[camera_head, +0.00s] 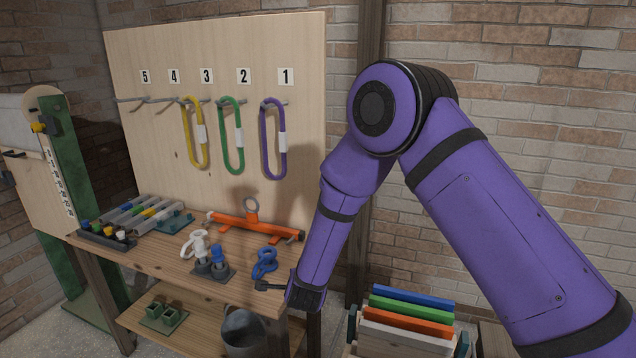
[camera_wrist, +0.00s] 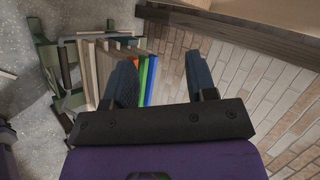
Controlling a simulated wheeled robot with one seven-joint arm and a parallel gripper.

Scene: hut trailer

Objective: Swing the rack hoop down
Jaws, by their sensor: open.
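A board rack (camera_wrist: 46,58) with dark green frame parts shows left in the wrist view, with a grey bar (camera_wrist: 100,36) across its end. It holds upright boards: blue, green, orange (camera_head: 410,322) and pale ones. I cannot tell surely which part is the rack hoop; in the head view my arm and the picture edge hide much of the rack. My gripper (camera_wrist: 162,75) is open and empty, its fingers apart, with the boards showing behind its left finger. In the head view the gripper (camera_head: 272,288) is at the workbench's front right corner, above and left of the rack.
Yellow, green and purple loops (camera_head: 272,140) hang on numbered pegs. A bucket (camera_head: 243,332) stands below. A brick wall (camera_head: 560,150) is behind.

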